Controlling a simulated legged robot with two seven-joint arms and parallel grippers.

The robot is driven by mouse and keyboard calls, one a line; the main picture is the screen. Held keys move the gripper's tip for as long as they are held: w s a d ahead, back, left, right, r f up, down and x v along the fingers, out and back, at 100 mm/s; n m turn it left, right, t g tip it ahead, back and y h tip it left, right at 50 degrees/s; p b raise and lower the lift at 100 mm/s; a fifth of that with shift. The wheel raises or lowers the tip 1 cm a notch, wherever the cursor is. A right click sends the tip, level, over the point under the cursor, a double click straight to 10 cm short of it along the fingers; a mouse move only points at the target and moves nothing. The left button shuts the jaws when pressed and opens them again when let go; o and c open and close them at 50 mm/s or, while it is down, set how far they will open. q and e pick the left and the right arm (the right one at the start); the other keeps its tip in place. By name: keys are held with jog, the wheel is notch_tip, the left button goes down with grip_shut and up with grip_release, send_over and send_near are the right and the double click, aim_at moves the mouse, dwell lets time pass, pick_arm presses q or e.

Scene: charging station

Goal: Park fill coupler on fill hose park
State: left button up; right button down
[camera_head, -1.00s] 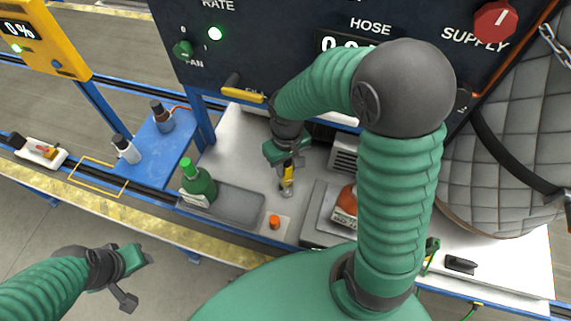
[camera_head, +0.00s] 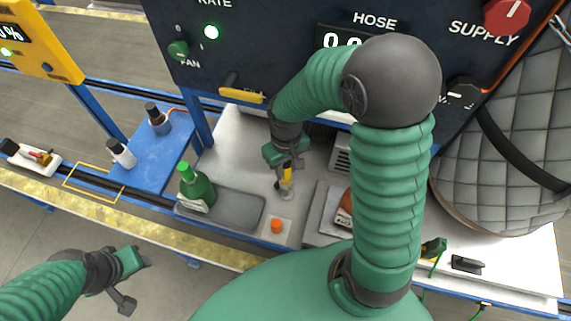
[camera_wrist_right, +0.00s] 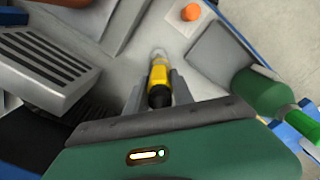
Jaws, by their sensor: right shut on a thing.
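The fill coupler (camera_head: 286,175) is a yellow piece with a black end. My right gripper (camera_head: 284,168) is shut on it above the light-grey worktop. In the right wrist view the coupler (camera_wrist_right: 160,78) lies between the two grey fingers, with its far end at a small pale metal round piece (camera_wrist_right: 158,54). This may be the fill hose park, but I cannot tell whether the coupler is seated on it or just above it. My left gripper (camera_head: 132,281) is open and empty at the lower left, in front of the station.
An orange knob (camera_head: 276,226) stands close in front of the coupler. A green bottle (camera_head: 197,187) stands left, beside a shallow grey tray (camera_head: 234,209). A grey vented box (camera_wrist_right: 45,66) is near the right gripper. The dark panel (camera_head: 290,45) rises behind.

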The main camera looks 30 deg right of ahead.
jog(key=shift+d+f+b, duration=0.25)
jog(key=shift+f+b, duration=0.25)
jog(key=shift+f, duration=0.6)
jog(key=shift+d+f, duration=0.2)
pick_arm(q)
jog(key=shift+d+f, duration=0.45)
jog(key=shift+f, duration=0.3)
jog(key=shift+s+a, duration=0.1)
jog(key=shift+a, duration=0.2)
pick_arm(e)
jog(key=shift+a+r, duration=0.1)
jog(key=shift+a, duration=0.2)
jog(key=shift+d, duration=0.1)
pick_arm(q)
jog(key=shift+d+r, duration=0.15)
jog(key=shift+r, duration=0.1)
pick_arm(e)
jog(key=shift+d, duration=0.15)
pick_arm(q)
jog(key=shift+r+p, duration=0.15)
jog(key=shift+p, duration=0.25)
pick_arm(e)
jog(key=shift+a, duration=0.2)
